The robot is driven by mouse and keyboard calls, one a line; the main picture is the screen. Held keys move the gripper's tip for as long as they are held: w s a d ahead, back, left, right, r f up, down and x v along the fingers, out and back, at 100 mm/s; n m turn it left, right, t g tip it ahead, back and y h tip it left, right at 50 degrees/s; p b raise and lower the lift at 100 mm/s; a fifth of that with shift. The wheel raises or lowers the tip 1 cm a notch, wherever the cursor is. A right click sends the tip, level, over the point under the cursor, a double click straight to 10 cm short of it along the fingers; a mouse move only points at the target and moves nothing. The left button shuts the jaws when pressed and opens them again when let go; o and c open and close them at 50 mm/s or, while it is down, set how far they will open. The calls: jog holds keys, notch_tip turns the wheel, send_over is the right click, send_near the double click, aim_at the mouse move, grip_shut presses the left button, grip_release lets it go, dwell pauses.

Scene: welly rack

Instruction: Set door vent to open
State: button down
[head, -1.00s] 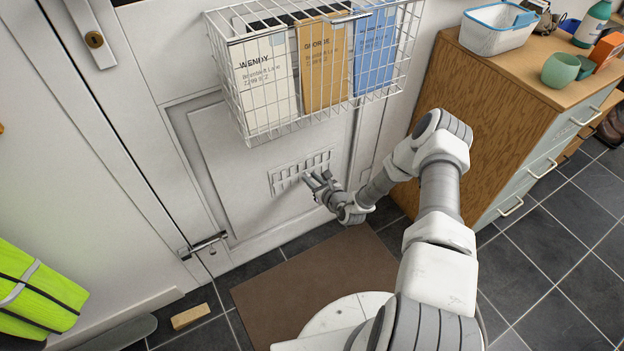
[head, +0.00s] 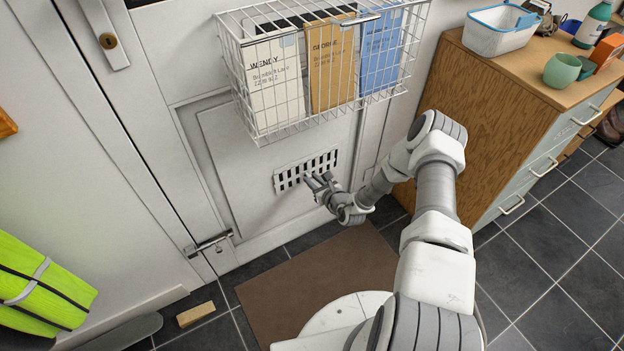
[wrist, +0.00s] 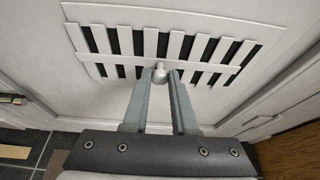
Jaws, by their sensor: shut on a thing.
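The door vent (head: 290,177) is a white slatted plate low on the white door, below the wire basket. Dark slots show between its slats, so it stands open at least in part. The vent fills the top of the wrist view (wrist: 190,47). A small round knob (wrist: 160,72) sticks out at the vent's lower edge. My gripper (head: 318,180) is at the vent's lower right in the head view. In the wrist view my gripper's two fingers (wrist: 160,80) are shut on the knob, one on each side. The fingers hide the knob's base.
A wire basket (head: 262,137) with several envelopes hangs on the door above the vent. A bolt (head: 210,242) sits at the door's lower left. A wooden cabinet (head: 470,110) stands close on the right. A brown mat (head: 285,285) and a wooden block (head: 195,314) lie on the floor.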

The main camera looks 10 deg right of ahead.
jog(key=shift+s+a, duration=0.15)
jog(key=shift+a, duration=0.15)
jog(key=c, duration=0.7)
grip_release()
jog(key=shift+d, duration=0.1)
jog(key=p+v, duration=0.5)
jog(key=v, duration=1.2)
jog(key=shift+r, duration=0.2)
jog(key=shift+s, duration=0.15)
